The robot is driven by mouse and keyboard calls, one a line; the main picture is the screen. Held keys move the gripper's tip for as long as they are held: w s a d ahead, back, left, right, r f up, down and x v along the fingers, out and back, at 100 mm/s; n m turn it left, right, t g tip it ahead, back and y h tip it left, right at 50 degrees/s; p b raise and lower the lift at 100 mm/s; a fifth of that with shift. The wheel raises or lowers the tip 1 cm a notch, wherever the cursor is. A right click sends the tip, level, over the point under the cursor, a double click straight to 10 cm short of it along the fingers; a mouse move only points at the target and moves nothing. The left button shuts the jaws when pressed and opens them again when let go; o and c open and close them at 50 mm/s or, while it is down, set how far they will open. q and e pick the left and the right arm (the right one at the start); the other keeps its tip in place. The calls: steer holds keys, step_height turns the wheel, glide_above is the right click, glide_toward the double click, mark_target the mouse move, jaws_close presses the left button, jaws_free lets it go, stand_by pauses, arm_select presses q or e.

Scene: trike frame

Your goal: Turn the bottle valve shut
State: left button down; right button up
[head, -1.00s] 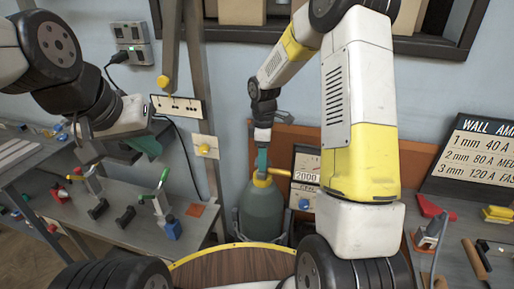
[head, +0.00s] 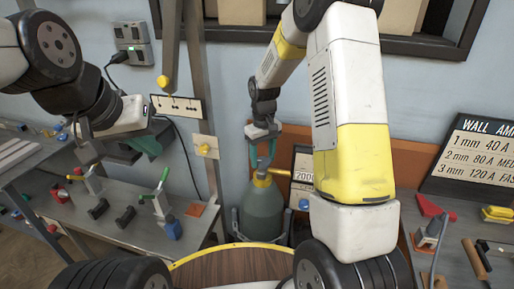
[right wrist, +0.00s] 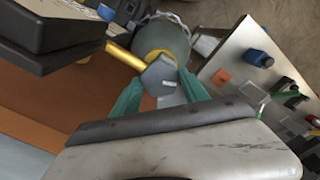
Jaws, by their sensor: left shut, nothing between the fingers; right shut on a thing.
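The grey-green gas bottle (head: 262,212) stands upright at the back, with a yellow collar and a yellow pipe (head: 279,172) going right from its top. In the right wrist view, the grey valve knob (right wrist: 158,76) with a white mark sits on top of the bottle (right wrist: 168,38). My right gripper (head: 263,166) comes down from above, its teal fingers on either side of the knob, shut on it. The fingers also show in the right wrist view (right wrist: 160,88). My left gripper (head: 88,152) is shut and empty above the left bench, away from the bottle.
The left bench (head: 130,228) holds clamps and small tools, including a green-handled one (head: 161,190). A gauge panel (head: 304,170) stands right of the bottle. A round wooden top (head: 230,268) is in front. The right bench holds several tools.

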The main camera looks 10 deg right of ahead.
steer(key=m, duration=0.5)
steer(key=shift+r+m, duration=0.1)
steer(key=shift+m, duration=0.2)
steer(key=m, duration=1.1)
steer(key=shift+m, duration=0.4)
steer(key=m, duration=0.5)
steer(key=shift+m, duration=0.3)
steer(key=o, duration=1.4)
steer(key=shift+c, duration=0.2)
